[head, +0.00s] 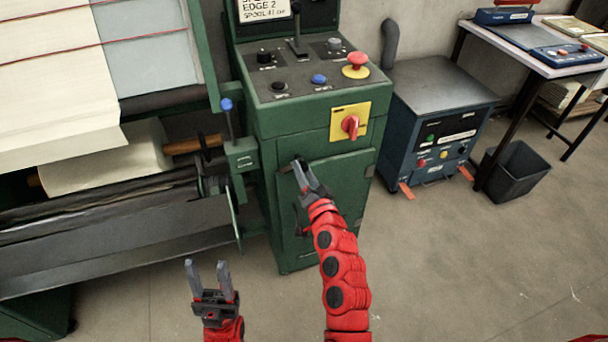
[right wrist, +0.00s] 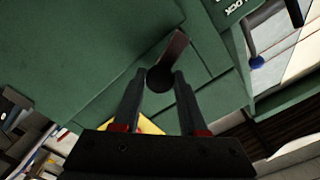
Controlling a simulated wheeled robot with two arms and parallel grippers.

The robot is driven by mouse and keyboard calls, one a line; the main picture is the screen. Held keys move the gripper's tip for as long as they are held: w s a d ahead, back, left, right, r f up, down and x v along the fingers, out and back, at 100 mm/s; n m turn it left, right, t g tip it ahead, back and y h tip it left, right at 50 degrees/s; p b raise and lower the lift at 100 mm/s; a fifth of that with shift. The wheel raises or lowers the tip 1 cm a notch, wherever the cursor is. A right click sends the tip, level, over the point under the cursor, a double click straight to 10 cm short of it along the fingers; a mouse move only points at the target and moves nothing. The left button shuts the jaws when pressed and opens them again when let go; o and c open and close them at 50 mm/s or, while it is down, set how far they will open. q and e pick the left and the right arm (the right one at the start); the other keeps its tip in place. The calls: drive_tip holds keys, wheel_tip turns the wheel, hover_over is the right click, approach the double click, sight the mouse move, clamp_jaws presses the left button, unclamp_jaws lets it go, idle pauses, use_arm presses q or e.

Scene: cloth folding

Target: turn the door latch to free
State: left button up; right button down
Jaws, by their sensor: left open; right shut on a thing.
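The green cabinet door (head: 345,190) is closed, below a yellow plate with a red rotary switch. My right gripper (head: 301,166) is at the door's upper left corner. In the right wrist view, the dark door latch (right wrist: 176,48) has a round hub and a flat brownish arm slanting up and to the right. The right fingers (right wrist: 159,80) stand on either side of the hub and are shut on the latch. In the head view the gripper mostly hides the latch. My left gripper (head: 207,266) is open and empty, low in front of the roller machine, apart from the door.
The rotary switch (head: 350,125), red mushroom button (head: 356,62) and blue-knobbed lever (head: 227,108) are near the right arm. A roller machine (head: 110,235) stands left. A blue unit (head: 440,120) and black bin (head: 516,172) stand right. The floor at the lower right is clear.

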drive_tip(key=m, duration=0.4)
drive_tip(key=shift+m, duration=0.3)
idle(0.5)
drive_tip(key=shift+c, duration=2.3)
unclamp_jaws()
drive_tip(key=shift+b, duration=0.3)
drive_tip(key=v, duration=1.7)
drive_tip(key=shift+s, duration=0.2)
